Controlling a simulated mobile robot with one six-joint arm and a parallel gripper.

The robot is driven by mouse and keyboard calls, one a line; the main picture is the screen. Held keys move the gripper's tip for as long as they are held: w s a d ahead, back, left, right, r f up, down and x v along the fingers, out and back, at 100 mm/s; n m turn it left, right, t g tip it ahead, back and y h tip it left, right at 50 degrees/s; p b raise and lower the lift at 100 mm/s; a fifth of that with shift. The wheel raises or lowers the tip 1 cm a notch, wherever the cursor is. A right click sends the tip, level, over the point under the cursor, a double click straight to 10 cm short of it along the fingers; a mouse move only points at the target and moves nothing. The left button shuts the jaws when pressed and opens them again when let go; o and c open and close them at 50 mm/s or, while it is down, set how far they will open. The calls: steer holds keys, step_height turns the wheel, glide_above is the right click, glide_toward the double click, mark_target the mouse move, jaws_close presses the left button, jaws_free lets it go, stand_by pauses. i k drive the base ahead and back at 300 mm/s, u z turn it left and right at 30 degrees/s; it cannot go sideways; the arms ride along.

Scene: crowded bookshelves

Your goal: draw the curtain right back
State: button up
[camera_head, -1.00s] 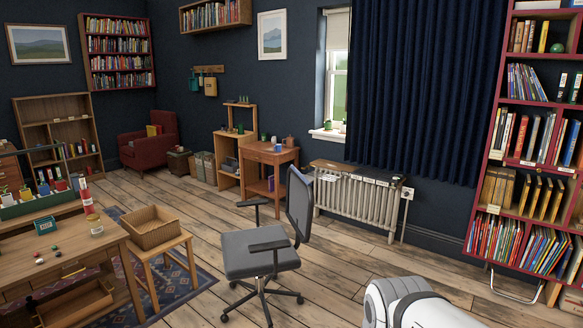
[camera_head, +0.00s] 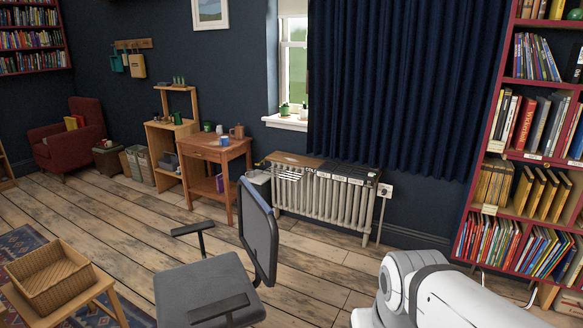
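A dark blue pleated curtain (camera_head: 395,90) hangs over the right part of the window (camera_head: 293,65) in the head view. A strip of glass and a pale blind (camera_head: 293,8) show at the curtain's left edge. The curtain's right edge is close to the red bookshelf, and its top is out of the frame. A white and grey link of my arm shows at the bottom right, well apart from the curtain. My gripper is not in view.
A radiator (camera_head: 325,199) with a shelf top stands below the curtain. A grey office chair (camera_head: 215,285) stands on the floor in front. A tall red bookshelf (camera_head: 509,153) is at the right. A wooden desk (camera_head: 216,150) is left of the radiator. Bare floor (camera_head: 315,262) lies between chair and radiator.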

mark_target(319, 78)
steer(key=z, duration=0.2)
steer(key=i, duration=3.5)
steer(key=u, duration=0.35)
steer(key=i, duration=1.05)
steer(key=u, duration=0.1)
